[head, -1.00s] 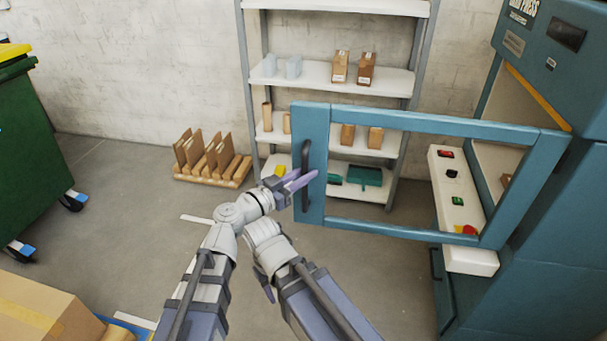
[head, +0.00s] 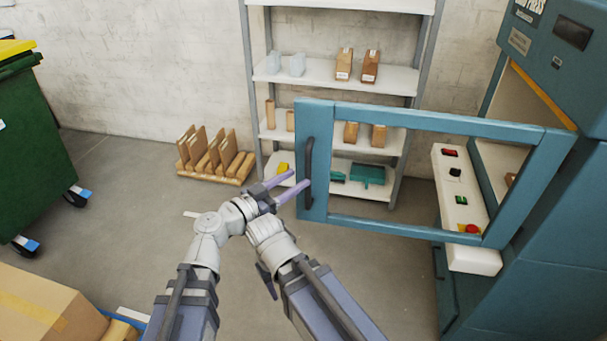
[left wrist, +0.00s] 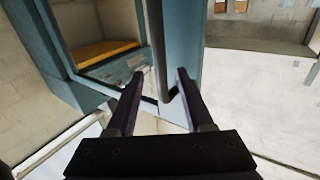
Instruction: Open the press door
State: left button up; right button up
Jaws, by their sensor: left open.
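The press door (head: 440,122), a blue frame with a see-through window, stands swung well out from the blue press (head: 560,210) on the right. Its dark vertical handle (head: 308,172) is on the door's left edge. My left gripper (head: 299,178) is open, with its purple fingertips at or just short of the handle. In the left wrist view the handle (left wrist: 160,62) shows between the two spread fingers (left wrist: 160,76), beside the blue door edge (left wrist: 182,40). Contact cannot be told. My right gripper (head: 266,281) is low beside the left arm, its jaws mostly hidden.
A white control panel (head: 458,205) with buttons is on the press. A grey shelf (head: 340,78) stands at the back wall. A wooden rack (head: 215,165) is on the floor, a green bin (head: 30,150) at left, a cardboard box (head: 45,310) at lower left. The middle floor is clear.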

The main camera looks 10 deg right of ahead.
pick_arm(q)
jog(key=shift+v, duration=1.2)
jog(key=shift+f, duration=0.1)
